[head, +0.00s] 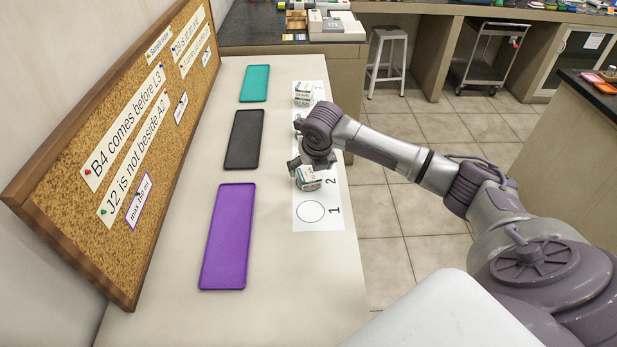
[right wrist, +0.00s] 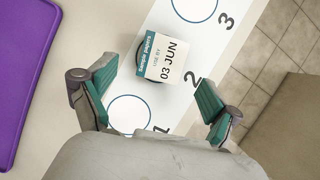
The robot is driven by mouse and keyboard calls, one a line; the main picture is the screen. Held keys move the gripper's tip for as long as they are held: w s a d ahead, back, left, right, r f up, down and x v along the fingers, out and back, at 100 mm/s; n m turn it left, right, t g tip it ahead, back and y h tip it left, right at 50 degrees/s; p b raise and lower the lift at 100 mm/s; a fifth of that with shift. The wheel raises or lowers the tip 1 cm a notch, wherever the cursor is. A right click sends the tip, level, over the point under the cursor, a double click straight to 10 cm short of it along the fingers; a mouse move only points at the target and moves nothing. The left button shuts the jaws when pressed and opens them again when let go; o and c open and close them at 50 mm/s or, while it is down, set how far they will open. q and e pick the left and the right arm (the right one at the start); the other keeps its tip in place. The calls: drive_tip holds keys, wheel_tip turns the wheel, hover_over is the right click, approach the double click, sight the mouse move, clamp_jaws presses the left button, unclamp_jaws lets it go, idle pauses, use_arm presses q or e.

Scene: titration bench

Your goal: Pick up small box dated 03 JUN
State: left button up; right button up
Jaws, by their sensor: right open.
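The small box dated 03 JUN (right wrist: 162,58) shows in the right wrist view, white with a teal band, on the circle by the number 2. In the head view a small white box (head: 309,182) stands at that place, partly hidden by my gripper. My right gripper (right wrist: 157,76) is open. Its teal-padded fingertips lie on either side of the box in the right wrist view, with a gap on both sides. In the head view my right gripper (head: 311,160) is over the box's far side. My left gripper is not in view.
The white numbered strip (head: 333,222) has an empty circle at 1. Another small box (head: 303,90) stands at its far end. Purple (head: 224,240), black (head: 244,139) and teal (head: 255,83) trays lie to the left. A corkboard (head: 115,150) leans along the left wall.

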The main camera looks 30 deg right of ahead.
sight(310, 175)
drive_tip(key=x, duration=0.2)
drive_tip(key=shift+d+f+p, duration=0.15)
drive_tip(key=shift+f+p, duration=0.15)
drive_tip(key=shift+f, duration=0.05)
drive_tip(key=shift+x, duration=1.1)
drive_tip(key=shift+w+f, duration=0.15)
drive_tip(key=shift+f, duration=0.05)
drive_tip(key=shift+c, duration=0.8)
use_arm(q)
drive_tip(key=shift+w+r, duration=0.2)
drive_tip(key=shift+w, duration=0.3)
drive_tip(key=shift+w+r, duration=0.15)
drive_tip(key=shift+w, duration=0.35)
use_arm(e)
drive_tip(key=c, duration=1.1)
